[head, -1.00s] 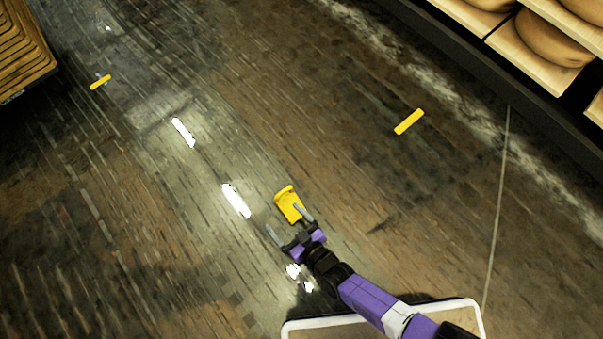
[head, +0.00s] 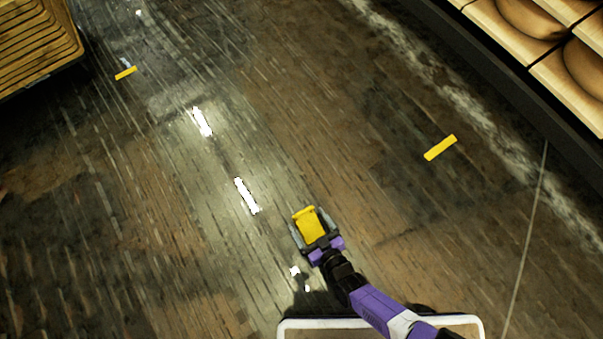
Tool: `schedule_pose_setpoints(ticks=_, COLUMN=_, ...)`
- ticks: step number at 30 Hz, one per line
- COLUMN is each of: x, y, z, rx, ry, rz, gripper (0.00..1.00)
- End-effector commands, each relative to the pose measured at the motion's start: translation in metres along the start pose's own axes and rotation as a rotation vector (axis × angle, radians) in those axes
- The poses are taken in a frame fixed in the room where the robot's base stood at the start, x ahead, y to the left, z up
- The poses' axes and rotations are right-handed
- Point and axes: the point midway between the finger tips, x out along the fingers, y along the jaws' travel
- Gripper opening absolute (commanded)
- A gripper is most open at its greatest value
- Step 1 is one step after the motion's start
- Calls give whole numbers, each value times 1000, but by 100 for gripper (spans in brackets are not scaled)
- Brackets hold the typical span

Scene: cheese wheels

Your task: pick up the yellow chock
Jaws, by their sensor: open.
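The yellow chock (head: 309,224) lies on the floor near the middle of the head view, with a raised lip at its far end. My gripper (head: 312,229) is open around it, one grey finger along its left side and one along its right side. The chock sits between the fingers, close to the purple gripper body. Whether the fingers touch its sides cannot be told.
Flat yellow floor strips lie at the right (head: 440,148) and far left (head: 126,73). A wooden slatted stack (head: 35,45) stands at the top left. A shelf with cheese wheels (head: 535,15) lines the top right. The floor around the chock is clear.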

Motion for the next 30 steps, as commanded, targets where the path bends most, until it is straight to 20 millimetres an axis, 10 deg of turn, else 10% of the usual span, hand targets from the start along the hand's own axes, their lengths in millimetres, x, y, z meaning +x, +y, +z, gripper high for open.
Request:
schedule_pose_setpoints(ticks=10, x=0, y=1, z=3, rx=0, ry=0, rz=1, gripper=89)
schedule_pose_setpoints(ticks=23, x=0, y=1, z=3, rx=0, ry=0, rz=1, gripper=5)
schedule_pose_setpoints(ticks=30, x=0, y=1, z=2, rx=0, ry=2, rz=1, gripper=4)
